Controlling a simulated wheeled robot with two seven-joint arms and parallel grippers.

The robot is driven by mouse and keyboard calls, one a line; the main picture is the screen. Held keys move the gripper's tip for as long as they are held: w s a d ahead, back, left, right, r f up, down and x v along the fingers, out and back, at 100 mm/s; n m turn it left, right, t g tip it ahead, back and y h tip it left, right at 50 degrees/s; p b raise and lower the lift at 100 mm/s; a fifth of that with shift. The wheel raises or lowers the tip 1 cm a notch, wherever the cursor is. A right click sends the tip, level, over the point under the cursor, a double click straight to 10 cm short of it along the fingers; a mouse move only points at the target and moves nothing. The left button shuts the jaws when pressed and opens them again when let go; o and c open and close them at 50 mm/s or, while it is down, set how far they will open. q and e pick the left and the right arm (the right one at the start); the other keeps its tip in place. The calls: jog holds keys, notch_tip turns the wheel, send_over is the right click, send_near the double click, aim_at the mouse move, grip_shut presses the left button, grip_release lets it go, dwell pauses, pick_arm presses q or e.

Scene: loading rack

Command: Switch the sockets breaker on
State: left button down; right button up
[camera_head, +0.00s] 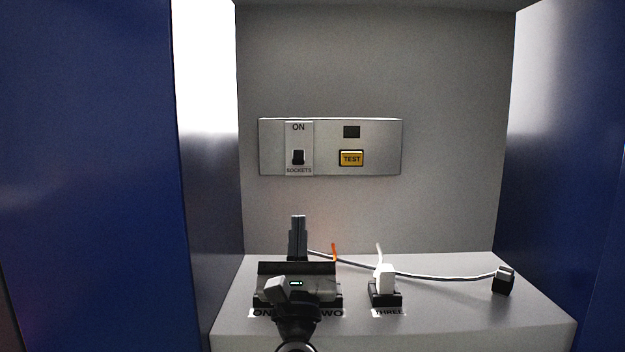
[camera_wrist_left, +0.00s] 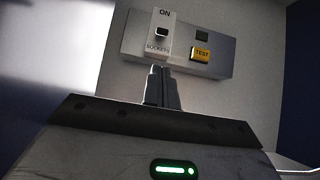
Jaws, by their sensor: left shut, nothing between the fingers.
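The sockets breaker (camera_head: 298,157) is a small black toggle on a pale plate, below the word ON and above the word SOCKETS. It sits at the lower end of its plate, on the left part of a grey wall panel (camera_head: 330,147). The breaker also shows in the left wrist view (camera_wrist_left: 162,33). My left gripper (camera_head: 298,220) is shut and empty, with its fingertips pointing up, below the breaker in the picture and apart from it. In the left wrist view its fingers (camera_wrist_left: 162,72) point toward the breaker plate. My right gripper is in neither view.
A yellow TEST button (camera_head: 351,158) and a dark window (camera_head: 351,132) are right of the breaker. On the grey shelf (camera_head: 440,315) are a white plug (camera_head: 385,278) at THREE, a grey cable (camera_head: 440,278) and a black plug (camera_head: 503,282). Blue walls stand at both sides.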

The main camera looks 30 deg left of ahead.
aim_at(299, 157)
pick_arm(q)
jog(key=p+x, duration=0.3)
jog(key=x, duration=0.6)
jog(key=shift+r, duration=0.45)
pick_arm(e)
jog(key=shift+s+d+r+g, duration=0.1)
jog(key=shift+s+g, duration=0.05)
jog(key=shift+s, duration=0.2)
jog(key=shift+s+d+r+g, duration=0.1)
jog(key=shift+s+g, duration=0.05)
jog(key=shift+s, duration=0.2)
pick_arm(q)
jog(key=shift+a, duration=0.15)
